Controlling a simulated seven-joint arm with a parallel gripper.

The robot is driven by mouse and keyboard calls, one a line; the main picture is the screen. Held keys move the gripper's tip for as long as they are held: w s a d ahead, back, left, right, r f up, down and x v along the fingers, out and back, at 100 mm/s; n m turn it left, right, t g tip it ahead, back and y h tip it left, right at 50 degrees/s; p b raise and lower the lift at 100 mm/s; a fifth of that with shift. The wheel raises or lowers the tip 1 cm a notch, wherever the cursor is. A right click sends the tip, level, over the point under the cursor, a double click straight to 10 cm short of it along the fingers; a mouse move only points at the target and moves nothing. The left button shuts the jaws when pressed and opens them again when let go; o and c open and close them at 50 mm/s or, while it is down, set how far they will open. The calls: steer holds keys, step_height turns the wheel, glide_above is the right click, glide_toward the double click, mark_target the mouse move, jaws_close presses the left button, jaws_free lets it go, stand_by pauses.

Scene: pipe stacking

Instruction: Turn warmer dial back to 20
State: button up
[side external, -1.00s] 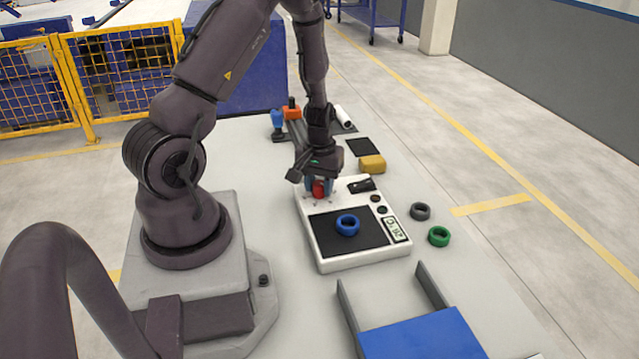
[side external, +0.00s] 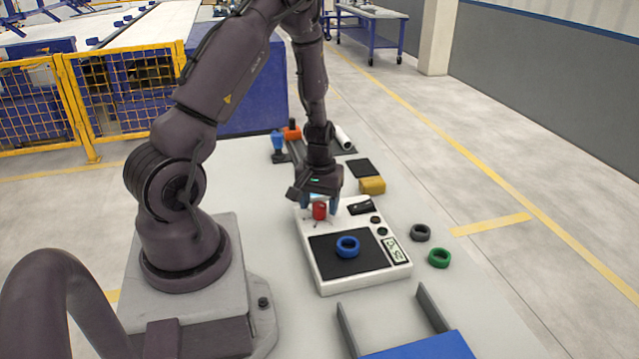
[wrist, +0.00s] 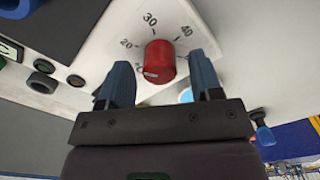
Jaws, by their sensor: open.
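The warmer (side external: 372,284) is a white box with a black plate on the table. Its red dial (side external: 319,211) is at the back left of the top. In the wrist view the red dial (wrist: 160,60) has the marks 20, 30 and 40 around it; a small pale mark shows on its near side, but its exact setting is unclear. My gripper (side external: 320,204) is above the dial, its blue fingers open. In the wrist view the gripper (wrist: 159,62) has a finger on either side of the dial, with gaps. The display (side external: 396,251) is too small to read surely.
A blue ring (side external: 347,246) lies on the black plate. A dark grey ring (side external: 420,232) and a green ring (side external: 438,257) lie right of the warmer. A yellow block (side external: 372,186) is behind it. A blue tray with two rails (side external: 430,347) is at the front.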

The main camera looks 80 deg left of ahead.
mark_target(318, 205)
step_height(318, 205, up, 12)
stand_by(0.4)
steer(key=shift+r, duration=0.1)
steer(key=s+d+r+m+t, duration=0.2)
steer(key=d+r+m, duration=0.3)
steer(key=d+r, duration=0.4)
steer(key=s+d+r+m+t, duration=0.3)
steer(key=d+r+m, duration=0.3)
steer(key=d, duration=0.6)
step_height(318, 205, up, 3)
steer(key=shift+s+d+f+t, duration=0.15)
steer(key=shift+s+d+t, duration=0.15)
steer(key=shift+s, duration=0.15)
